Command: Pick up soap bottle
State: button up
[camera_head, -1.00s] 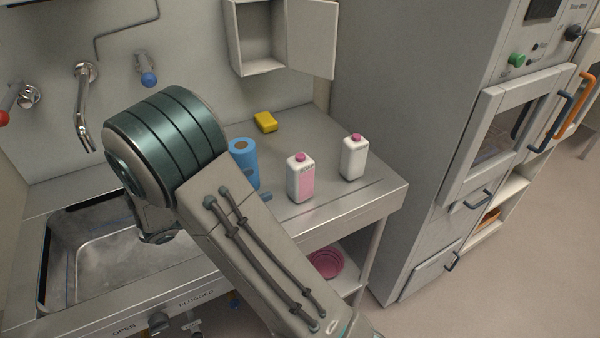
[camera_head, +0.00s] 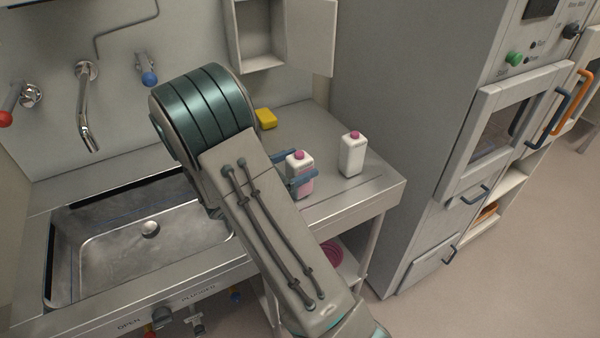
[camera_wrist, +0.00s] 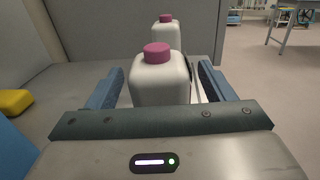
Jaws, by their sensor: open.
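A white soap bottle with a pink cap and a pink label (camera_head: 299,181) stands upright on the steel counter. My gripper (camera_head: 293,168) is open, with its blue fingers on either side of this bottle. In the wrist view the bottle (camera_wrist: 160,78) sits between the two open fingers of my gripper (camera_wrist: 160,88), with a small gap on its left side; contact on the right is hard to tell. A second white bottle with a pink cap (camera_head: 352,154) stands upright behind and to the right. It also shows behind the first bottle in the wrist view (camera_wrist: 165,36).
A yellow sponge (camera_head: 266,119) lies at the back of the counter (camera_head: 345,198). A steel sink (camera_head: 110,255) is to the left. An open wall cabinet (camera_head: 262,50) hangs above, and a tall grey machine (camera_head: 400,110) stands at the right.

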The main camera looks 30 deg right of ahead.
jog(key=shift+d, duration=0.5)
jog(key=c, duration=1.2)
jog(key=shift+c, duration=0.2)
jog(key=shift+r, duration=0.15)
